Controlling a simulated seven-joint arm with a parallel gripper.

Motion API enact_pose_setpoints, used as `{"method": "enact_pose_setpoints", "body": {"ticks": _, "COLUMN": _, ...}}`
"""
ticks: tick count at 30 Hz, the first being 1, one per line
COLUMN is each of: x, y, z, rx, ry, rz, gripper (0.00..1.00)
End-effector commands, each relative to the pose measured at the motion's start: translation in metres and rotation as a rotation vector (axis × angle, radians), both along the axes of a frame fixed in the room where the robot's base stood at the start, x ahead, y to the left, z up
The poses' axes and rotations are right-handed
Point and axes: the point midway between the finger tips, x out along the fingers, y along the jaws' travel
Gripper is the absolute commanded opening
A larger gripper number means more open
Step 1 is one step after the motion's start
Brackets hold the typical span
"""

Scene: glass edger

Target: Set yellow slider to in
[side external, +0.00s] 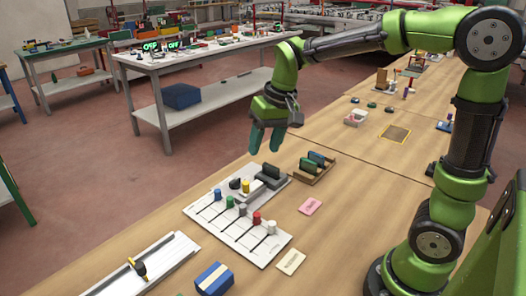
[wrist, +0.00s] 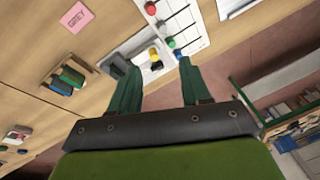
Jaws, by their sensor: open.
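The yellow slider (side external: 245,186) is a small upright knob on a white panel, beside a black knob (side external: 235,184) and a dark grey block (side external: 270,177). In the wrist view the yellow slider (wrist: 153,53) shows between my fingers in the picture, near the black knob. My gripper (side external: 266,140) is open and empty, pointing down, above and beyond the panel. Its two green fingers (wrist: 158,72) are spread apart in the wrist view. They appear clear of the slider and the panel. The slider's track is too small to make out.
A wooden holder (side external: 316,176) stands close behind on the right. A pink card (side external: 310,206) and a blue box (side external: 214,279) lie nearby.

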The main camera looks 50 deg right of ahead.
Motion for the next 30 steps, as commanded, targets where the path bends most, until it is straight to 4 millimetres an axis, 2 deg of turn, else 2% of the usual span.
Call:
{"method": "enact_pose_setpoints", "body": {"ticks": 1, "x": 0.020, "y": -0.004, "z": -0.008, "rx": -0.015, "ry": 0.048, "rz": -0.001, "gripper": 0.47}}
{"method": "enact_pose_setpoints", "body": {"ticks": 3, "x": 0.043, "y": -0.011, "z": -0.016, "rx": -0.037, "ry": 0.101, "rz": -0.002, "gripper": 0.47}}
{"method": "enact_pose_setpoints", "body": {"ticks": 6, "x": 0.070, "y": -0.020, "z": -0.027, "rx": -0.068, "ry": 0.166, "rz": -0.008, "gripper": 0.47}}
{"method": "enact_pose_setpoints", "body": {"ticks": 10, "x": 0.093, "y": -0.027, "z": -0.026, "rx": -0.095, "ry": 0.211, "rz": -0.019, "gripper": 0.47}}
{"method": "enact_pose_setpoints", "body": {"ticks": 14, "x": 0.097, "y": -0.029, "z": -0.009, "rx": -0.102, "ry": 0.214, "rz": -0.028, "gripper": 0.47}}
{"method": "enact_pose_setpoints", "body": {"ticks": 17, "x": 0.093, "y": -0.028, "z": -0.015, "rx": -0.097, "ry": 0.235, "rz": -0.027, "gripper": 0.47}}
{"method": "enact_pose_setpoints", "body": {"ticks": 23, "x": 0.092, "y": -0.027, "z": -0.045, "rx": -0.096, "ry": 0.238, "rz": -0.025, "gripper": 0.47}}
{"method": "enact_pose_setpoints", "body": {"ticks": 30, "x": 0.092, "y": -0.027, "z": -0.098, "rx": -0.096, "ry": 0.238, "rz": -0.025, "gripper": 0.47}}
